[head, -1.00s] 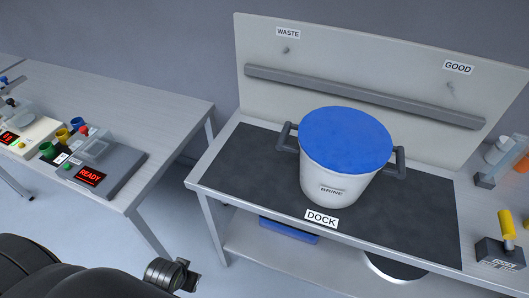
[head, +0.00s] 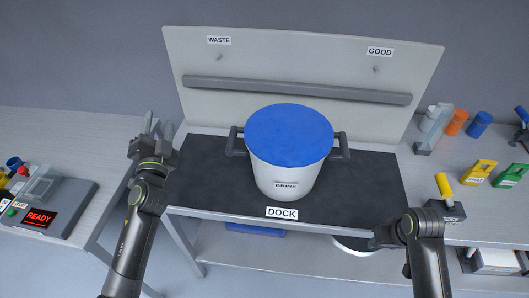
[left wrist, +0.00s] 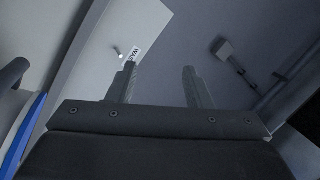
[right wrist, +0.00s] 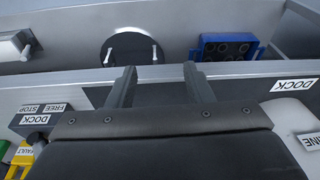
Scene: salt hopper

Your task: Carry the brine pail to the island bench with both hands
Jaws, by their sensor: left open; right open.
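The white brine pail (head: 285,178) with a blue top (head: 289,134) stands upright on the dark mat of the dock bench (head: 370,190). It has a dark handle on each side, the left handle (head: 235,142) and the right handle (head: 342,147). My left gripper (head: 150,125) is open and empty, raised to the left of the pail, apart from its left handle. My right gripper (right wrist: 160,88) is open and empty near the bench's front edge; in the head view its arm is low right of the pail, fingers hard to see. The island bench cannot be identified.
A backboard with WASTE (head: 219,40) and GOOD (head: 380,51) labels stands behind the pail. A grey device reading READY (head: 40,217) sits on the left table. A yellow-handled switch (head: 445,188), tags and bottles are at right. A blue crate (right wrist: 226,46) is on the lower shelf.

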